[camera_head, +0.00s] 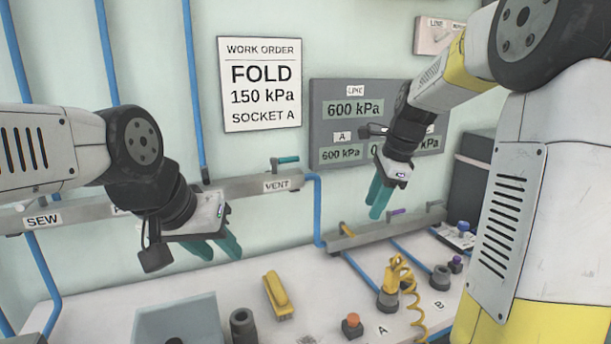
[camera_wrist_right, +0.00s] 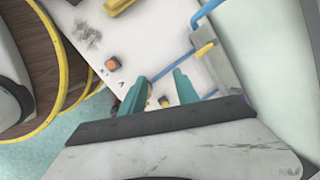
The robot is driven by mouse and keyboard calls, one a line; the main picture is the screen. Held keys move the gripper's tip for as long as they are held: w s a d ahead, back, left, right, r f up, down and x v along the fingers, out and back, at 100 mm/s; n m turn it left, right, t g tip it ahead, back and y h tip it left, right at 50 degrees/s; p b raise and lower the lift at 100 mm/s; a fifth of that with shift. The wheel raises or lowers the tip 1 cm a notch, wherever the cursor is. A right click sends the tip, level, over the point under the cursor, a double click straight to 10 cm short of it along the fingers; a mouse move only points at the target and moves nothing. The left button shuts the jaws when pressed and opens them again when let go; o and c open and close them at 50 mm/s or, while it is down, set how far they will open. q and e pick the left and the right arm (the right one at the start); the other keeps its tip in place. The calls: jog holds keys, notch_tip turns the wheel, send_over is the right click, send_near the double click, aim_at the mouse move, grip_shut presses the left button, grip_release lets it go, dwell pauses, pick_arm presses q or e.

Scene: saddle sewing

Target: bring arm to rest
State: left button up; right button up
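My left gripper (camera_head: 221,254) hangs in the air at the left of the head view, in front of the pipe rail. Its two teal fingers point down and are apart, with nothing between them. My right gripper (camera_head: 375,208) hangs in front of the grey pressure panel, above the bench, with its teal fingers pointing down. In the right wrist view its fingers (camera_wrist_right: 160,80) stand apart and empty, with the bench top behind them. Neither gripper touches anything that I can see.
The white bench (camera_head: 255,325) carries a yellow tool (camera_head: 278,295), a dark cylinder (camera_head: 243,326), an orange-topped button (camera_head: 352,325) and a yellow coiled-hose fitting (camera_head: 393,285). A rail with a VENT label (camera_head: 277,185) and blue pipes runs along the wall.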

jog(key=s+a+r+n+t, duration=0.2)
jog(key=s+n+t, duration=0.2)
jog(key=s+n, duration=1.4)
jog(key=s, duration=0.3)
jog(key=shift+s, duration=0.15)
jog(key=shift+a, duration=0.1)
